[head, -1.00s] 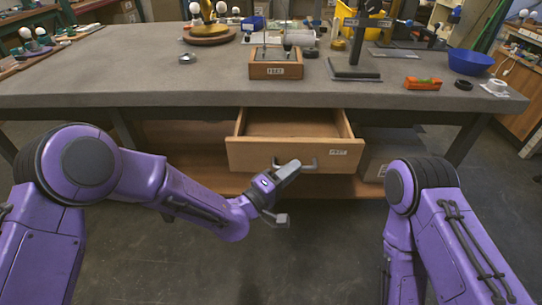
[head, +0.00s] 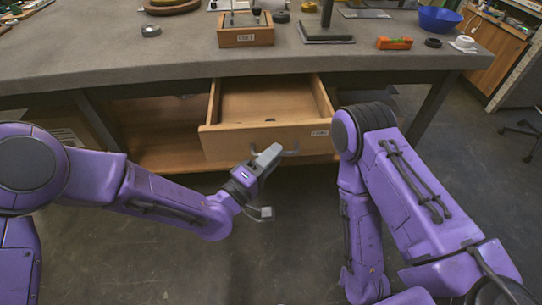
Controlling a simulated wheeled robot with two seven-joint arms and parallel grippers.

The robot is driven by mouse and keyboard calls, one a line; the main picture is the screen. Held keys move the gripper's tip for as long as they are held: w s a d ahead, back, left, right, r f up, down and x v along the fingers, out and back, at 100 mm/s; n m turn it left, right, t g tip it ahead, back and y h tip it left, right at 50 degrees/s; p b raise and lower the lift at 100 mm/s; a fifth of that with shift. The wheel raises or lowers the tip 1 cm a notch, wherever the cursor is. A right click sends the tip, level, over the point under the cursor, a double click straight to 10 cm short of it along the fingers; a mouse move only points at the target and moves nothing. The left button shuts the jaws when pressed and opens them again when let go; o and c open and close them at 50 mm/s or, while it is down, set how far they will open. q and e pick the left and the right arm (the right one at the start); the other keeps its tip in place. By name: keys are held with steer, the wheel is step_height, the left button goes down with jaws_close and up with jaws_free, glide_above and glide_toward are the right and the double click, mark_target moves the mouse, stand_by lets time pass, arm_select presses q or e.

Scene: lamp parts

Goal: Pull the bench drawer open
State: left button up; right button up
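The wooden bench drawer (head: 262,138) stands pulled out below the bench top, with its inside showing and looking mostly empty. A label (head: 320,133) is on the right of its front. The grey handle (head: 291,151) is on the front panel, partly hidden behind a finger of my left gripper. My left gripper (head: 267,185) is open, with its two fingers spread wide, one upper and one lower. The upper finger overlaps the handle in the picture; I cannot tell whether it touches. My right gripper is out of view; only the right arm shows.
The grey bench top (head: 180,55) carries a wooden box (head: 245,37), a dark stand (head: 326,32), an orange level (head: 394,43) and a blue bowl (head: 439,19). A low shelf (head: 165,150) lies under the bench. The floor before the drawer is clear.

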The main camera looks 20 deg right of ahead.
arm_select(q)
steer(key=v, duration=1)
steer(key=shift+a+b, duration=0.25)
steer(key=shift+b, duration=0.05)
steer(key=shift+s+f, duration=0.1)
steer(key=shift+s, duration=0.05)
